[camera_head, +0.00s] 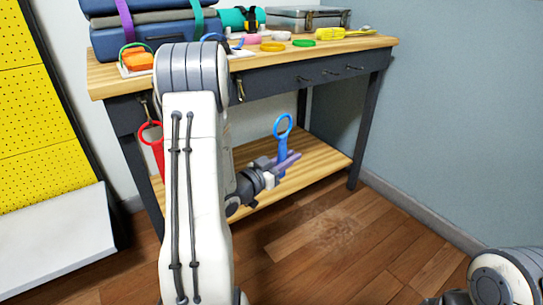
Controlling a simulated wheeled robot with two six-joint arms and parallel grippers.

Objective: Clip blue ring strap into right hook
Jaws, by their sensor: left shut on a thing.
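The blue ring strap (282,146) stands upright in front of the bench, its ring at the top and its band below. My left gripper (287,161) is shut on the band; its fingers cover part of it. A hook (240,89) shows on the bench front just right of my left arm, above and left of the ring and apart from it. A red ring strap (151,136) hangs at the bench's left front, partly hidden by my arm. My right gripper is not in view; only part of that arm shows at the bottom right.
The workbench (385,42) has dark drawers and a wooden lower shelf (330,160) behind the strap. Stacked cases (155,37), a metal box (308,18) and small coloured items crowd its top. A yellow pegboard (35,90) stands left. Floor at the front right is clear.

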